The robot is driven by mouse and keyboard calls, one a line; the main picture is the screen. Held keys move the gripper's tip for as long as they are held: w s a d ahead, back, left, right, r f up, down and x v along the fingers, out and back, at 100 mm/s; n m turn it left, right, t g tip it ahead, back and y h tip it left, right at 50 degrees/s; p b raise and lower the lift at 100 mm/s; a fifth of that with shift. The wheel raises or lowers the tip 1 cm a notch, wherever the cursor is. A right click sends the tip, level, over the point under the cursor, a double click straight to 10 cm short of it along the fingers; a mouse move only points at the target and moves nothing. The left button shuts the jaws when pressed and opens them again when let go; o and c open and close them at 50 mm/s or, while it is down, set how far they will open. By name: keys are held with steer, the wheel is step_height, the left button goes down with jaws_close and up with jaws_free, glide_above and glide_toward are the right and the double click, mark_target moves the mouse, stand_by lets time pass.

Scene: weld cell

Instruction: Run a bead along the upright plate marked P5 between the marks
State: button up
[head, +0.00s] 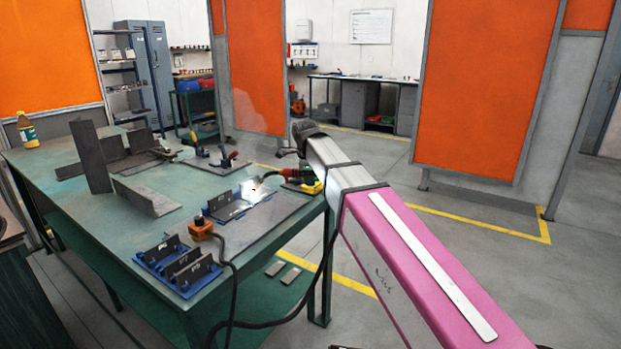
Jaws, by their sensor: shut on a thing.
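My gripper (297,174), at the end of my pink and grey arm, is shut on a welding torch (269,176) with a red and black body. The torch points left and down over the green table. A bright white glow with a dark red spot (254,189) is at its tip, and faint smoke rises above. The glow lies along an upright plate (236,206) standing on a dark base plate (262,218), near its right end. The glow hides part of that plate. I cannot read its label or see its marks. My fingers are small and partly hidden.
A blue rack (186,289) holds several labelled plates at the table's front. An orange clamp (201,228) with a black cable stands beside it. Large angled steel plates (147,197) and toggle clamps (223,158) stand farther back.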

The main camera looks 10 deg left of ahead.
steer(key=shift+s+a, duration=0.25)
steer(key=shift+s, duration=0.35)
steer(key=shift+s+a, duration=0.25)
steer(key=shift+s, duration=0.35)
steer(key=shift+s+a, duration=0.25)
steer(key=shift+s, duration=0.35)
stand_by(4.1)
steer(key=s+d+r, duration=0.1)
steer(key=d+r, duration=0.2)
steer(key=r, duration=0.6)
steer(key=shift+s+r, duration=0.15)
steer(key=shift+r, duration=0.2)
stand_by(0.4)
stand_by(0.5)
